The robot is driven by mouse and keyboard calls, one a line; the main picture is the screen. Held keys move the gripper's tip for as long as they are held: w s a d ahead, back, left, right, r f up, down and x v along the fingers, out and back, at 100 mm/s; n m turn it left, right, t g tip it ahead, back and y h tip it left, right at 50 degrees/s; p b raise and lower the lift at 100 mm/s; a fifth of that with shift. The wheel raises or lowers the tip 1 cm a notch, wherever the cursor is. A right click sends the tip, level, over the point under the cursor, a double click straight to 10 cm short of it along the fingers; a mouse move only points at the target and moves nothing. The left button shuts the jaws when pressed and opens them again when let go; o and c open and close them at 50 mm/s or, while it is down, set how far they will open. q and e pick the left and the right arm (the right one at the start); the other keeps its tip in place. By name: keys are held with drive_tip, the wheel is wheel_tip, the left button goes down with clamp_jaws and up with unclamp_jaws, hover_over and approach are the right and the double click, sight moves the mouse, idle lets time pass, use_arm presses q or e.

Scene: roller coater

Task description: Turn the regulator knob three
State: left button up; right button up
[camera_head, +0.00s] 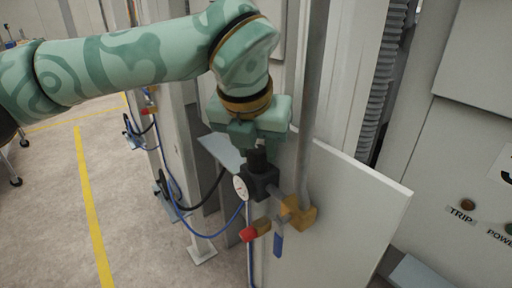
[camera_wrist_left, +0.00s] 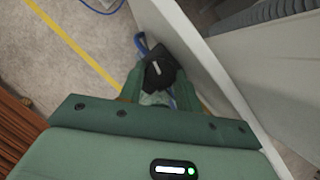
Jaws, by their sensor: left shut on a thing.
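The regulator knob (camera_head: 257,160) is a black cap on top of a dark regulator body (camera_head: 264,183) with a round white gauge (camera_head: 240,187) on its left side. My left gripper (camera_head: 256,148) comes down from above and is shut on the knob. In the left wrist view, the black knob (camera_wrist_left: 157,73) with a white line on top sits between the two green fingers (camera_wrist_left: 155,92). The lower ends of the fingers are partly hidden. My right gripper does not show in either view.
A white panel (camera_head: 345,215) stands close to the right of the regulator. A grey vertical pipe (camera_head: 308,100) runs beside the gripper to a brass fitting (camera_head: 298,213). A red-ended valve (camera_head: 249,234) and blue hose (camera_head: 205,235) hang below. Open floor (camera_head: 60,200) lies left.

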use_arm(q)
drive_tip(key=shift+r, duration=0.1)
idle(0.3)
drive_tip(key=o, duration=0.7)
drive_tip(key=p+v, duration=0.2)
drive_tip(key=v, duration=1.4)
drive_tip(key=shift+s+r, duration=0.1)
